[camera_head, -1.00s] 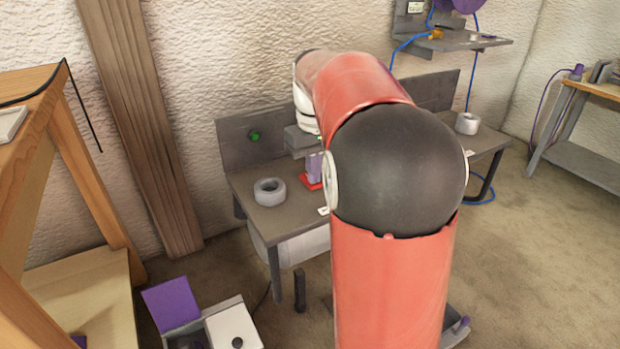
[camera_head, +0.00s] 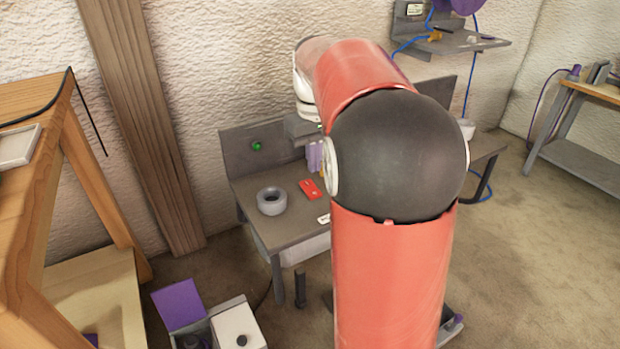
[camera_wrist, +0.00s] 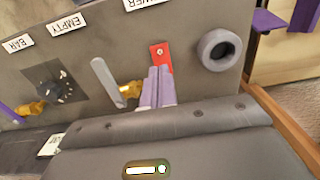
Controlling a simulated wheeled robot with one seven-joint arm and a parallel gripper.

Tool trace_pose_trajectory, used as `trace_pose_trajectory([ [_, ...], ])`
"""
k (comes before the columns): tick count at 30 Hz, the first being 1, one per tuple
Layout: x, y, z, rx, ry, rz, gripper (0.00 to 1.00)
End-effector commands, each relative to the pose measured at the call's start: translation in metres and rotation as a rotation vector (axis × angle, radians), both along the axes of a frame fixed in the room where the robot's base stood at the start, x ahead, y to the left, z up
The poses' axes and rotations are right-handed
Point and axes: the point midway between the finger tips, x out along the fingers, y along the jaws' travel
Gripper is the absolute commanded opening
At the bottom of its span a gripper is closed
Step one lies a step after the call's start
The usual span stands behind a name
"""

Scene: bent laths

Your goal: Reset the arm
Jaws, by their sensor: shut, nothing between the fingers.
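My gripper (camera_head: 315,156) hangs over the grey workbench (camera_head: 284,232), partly hidden behind my red and black arm in the head view. Its purple fingers show in the wrist view (camera_wrist: 157,88); they are together with nothing between them. A flat red piece (camera_head: 310,189) lies on the bench below and close to the fingers in the head view. It also shows just beyond the fingertips in the wrist view (camera_wrist: 161,55). The fingers look apart from it.
A grey ring (camera_head: 271,201) lies on the bench. The wrist view shows a grey strip (camera_wrist: 107,81), an orange-yellow part (camera_wrist: 131,90) and a dark patch (camera_wrist: 60,92) with small pieces. A wooden table (camera_head: 32,190) stands left; an open case (camera_head: 235,325) is on the floor.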

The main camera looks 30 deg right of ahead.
Motion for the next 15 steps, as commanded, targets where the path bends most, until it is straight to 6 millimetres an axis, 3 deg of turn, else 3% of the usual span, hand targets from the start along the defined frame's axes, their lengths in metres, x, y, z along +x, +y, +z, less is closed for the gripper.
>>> trace_pose_trajectory([
  [4, 0.0, 0.0, 0.0135, 0.0, 0.0, 0.0, 0.0],
  [15, 0.0, 0.0, 0.0124, 0.0, 0.0, 0.0, 0.0],
])
